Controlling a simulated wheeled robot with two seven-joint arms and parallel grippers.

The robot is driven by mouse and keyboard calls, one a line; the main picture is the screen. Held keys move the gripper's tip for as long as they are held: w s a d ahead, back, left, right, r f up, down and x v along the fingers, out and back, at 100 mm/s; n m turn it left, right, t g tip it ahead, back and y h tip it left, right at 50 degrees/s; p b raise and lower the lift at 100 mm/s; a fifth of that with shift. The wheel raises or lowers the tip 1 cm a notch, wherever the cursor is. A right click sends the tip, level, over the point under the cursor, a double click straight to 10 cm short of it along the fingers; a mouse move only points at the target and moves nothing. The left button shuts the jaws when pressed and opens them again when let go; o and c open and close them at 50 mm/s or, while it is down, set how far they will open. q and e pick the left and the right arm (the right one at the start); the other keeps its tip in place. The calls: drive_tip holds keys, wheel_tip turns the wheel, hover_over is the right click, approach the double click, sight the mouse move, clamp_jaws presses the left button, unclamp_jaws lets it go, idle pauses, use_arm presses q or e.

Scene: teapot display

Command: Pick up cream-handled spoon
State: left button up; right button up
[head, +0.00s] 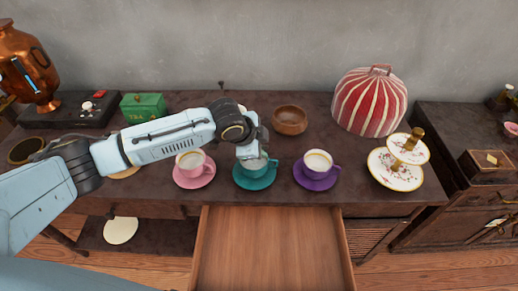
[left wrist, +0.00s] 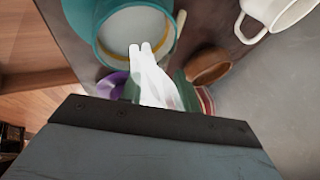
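A teal cup on a teal saucer (head: 256,185) stands mid-table; the cup (left wrist: 135,28) fills the top of the left wrist view. A thin cream stick (left wrist: 179,28), which looks like the spoon's handle, lies beside the cup there; its far end is hidden behind my fingers. I cannot make out the spoon in the head view. My left gripper (head: 252,155) is over the back of the teal cup. In the wrist view its pale fingertips (left wrist: 152,52) look close together beside the handle; I cannot tell whether they hold it. My right gripper is out of view.
A pink cup and saucer (head: 194,169) stand left, a purple saucer (head: 316,183) with its cup right. A wooden bowl (head: 290,120) and striped cosy (head: 370,102) are behind. A tiered plate stand (head: 396,172) is at right. An open drawer (head: 272,250) juts out in front.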

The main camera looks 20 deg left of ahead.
use_arm(q)
clamp_jaws()
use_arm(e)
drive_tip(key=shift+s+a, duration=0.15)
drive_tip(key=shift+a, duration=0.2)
